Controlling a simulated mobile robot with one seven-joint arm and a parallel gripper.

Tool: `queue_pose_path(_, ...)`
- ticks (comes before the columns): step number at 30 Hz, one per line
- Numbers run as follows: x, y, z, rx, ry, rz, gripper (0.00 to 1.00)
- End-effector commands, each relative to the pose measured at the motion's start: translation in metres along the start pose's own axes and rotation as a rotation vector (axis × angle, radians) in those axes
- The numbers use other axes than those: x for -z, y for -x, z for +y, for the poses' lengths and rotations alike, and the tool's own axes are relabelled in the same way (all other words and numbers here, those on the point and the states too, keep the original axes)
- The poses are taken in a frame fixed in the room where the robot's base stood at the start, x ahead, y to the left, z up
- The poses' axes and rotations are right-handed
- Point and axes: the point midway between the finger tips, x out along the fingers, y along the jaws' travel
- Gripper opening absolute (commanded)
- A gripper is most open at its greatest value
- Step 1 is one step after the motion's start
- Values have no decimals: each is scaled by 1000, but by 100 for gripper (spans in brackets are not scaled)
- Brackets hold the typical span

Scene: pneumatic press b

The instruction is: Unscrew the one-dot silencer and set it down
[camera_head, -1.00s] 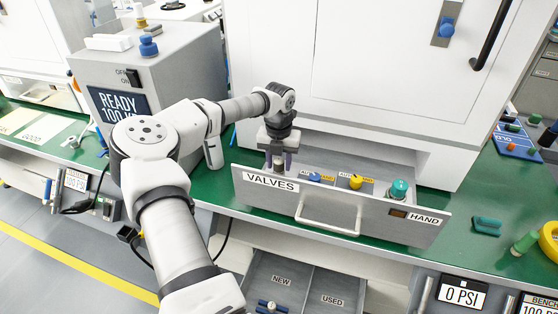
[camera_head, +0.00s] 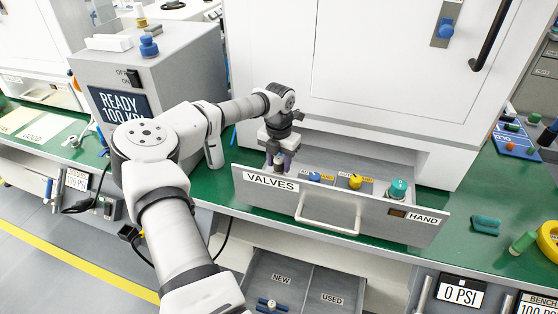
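My gripper (camera_head: 278,158) points down at the left end of the open VALVES drawer, just behind its front panel (camera_head: 290,190).
Below is an open drawer with NEW (camera_head: 281,280) and USED (camera_head: 331,299) compartments; a blue-ended part (camera_head: 270,305) lies in NEW. The white press (camera_head: 370,70) stands close behind my gripper. A teal block (camera_head: 485,226) and a green cylinder (camera_head: 523,242) are on the right bench.

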Motion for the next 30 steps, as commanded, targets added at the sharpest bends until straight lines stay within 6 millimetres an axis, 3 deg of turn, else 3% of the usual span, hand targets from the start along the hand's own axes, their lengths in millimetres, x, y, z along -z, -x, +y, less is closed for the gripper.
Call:
queue_pose_path(22,0,0,-1,2,-287,0,39)
queue_pose_path(30,0,0,0,1,-306,0,39)
